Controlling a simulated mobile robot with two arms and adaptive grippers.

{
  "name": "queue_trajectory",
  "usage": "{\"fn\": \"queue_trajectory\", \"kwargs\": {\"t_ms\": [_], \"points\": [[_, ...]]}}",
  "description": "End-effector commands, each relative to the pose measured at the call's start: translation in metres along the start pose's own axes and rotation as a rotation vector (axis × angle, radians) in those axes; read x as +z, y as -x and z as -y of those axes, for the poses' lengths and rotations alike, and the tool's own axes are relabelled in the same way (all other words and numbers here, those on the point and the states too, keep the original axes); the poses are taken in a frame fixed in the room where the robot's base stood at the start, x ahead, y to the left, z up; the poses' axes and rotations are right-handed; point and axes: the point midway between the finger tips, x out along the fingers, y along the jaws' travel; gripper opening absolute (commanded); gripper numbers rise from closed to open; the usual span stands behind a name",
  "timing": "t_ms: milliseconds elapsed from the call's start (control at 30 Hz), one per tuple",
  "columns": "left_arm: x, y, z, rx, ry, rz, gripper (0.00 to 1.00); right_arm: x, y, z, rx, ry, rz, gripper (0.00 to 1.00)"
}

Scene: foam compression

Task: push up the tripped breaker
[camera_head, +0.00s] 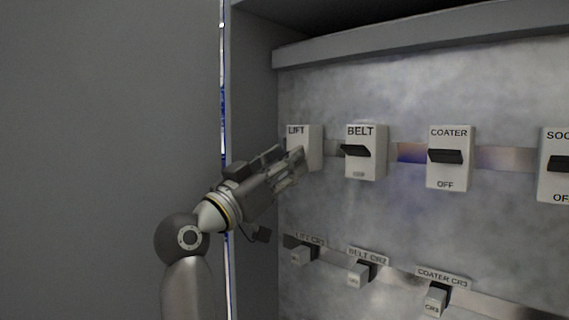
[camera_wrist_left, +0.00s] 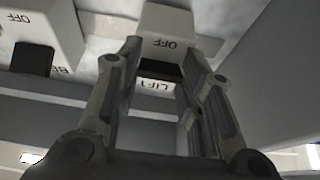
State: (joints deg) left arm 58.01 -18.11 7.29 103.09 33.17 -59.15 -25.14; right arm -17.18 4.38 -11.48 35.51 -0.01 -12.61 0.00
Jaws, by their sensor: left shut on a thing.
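The LIFT breaker (camera_head: 313,146) is a white box at the left end of the upper row in the head view. Its black lever (camera_wrist_left: 160,71) shows between my left fingers in the wrist view, with the LIFT and OFF labels upside down there. My left gripper (camera_head: 302,160) reaches up from the lower left and covers most of the breaker's face in the head view. It is shut on the lever, one finger on each side. The BELT breaker (camera_head: 366,170) and COATER breaker (camera_head: 449,173) have black levers sticking out. My right gripper is not in view.
Another breaker (camera_head: 556,185) is cut off at the right edge. Below is a row of small grey parts labelled LIFT CR1 (camera_head: 303,256), BELT CR2 (camera_head: 361,273) and COATER CR3 (camera_head: 435,301). The cabinet side wall (camera_head: 255,120) stands close to the left of my gripper.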

Motion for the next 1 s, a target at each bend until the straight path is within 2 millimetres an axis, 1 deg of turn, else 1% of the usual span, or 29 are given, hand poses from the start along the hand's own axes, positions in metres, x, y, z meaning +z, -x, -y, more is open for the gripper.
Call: {"fn": "queue_trajectory", "kwargs": {"t_ms": [167,267,433,700,900,1000], "points": [[-0.006,-0.002,0.000,-0.001,-0.003,0.055,0.12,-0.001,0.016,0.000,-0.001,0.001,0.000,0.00],[-0.011,-0.002,0.001,-0.002,-0.005,0.110,0.12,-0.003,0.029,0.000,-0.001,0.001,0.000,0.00],[-0.018,-0.004,0.002,-0.004,-0.005,0.235,0.12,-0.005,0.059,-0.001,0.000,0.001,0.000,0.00],[-0.025,-0.005,0.001,-0.003,-0.002,0.428,0.12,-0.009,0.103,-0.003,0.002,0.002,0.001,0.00],[-0.027,-0.006,0.001,-0.002,-0.001,0.534,0.12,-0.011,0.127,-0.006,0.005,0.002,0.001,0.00],[-0.027,-0.007,0.001,-0.001,0.000,0.569,0.12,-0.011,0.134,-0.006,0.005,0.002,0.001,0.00]]}}
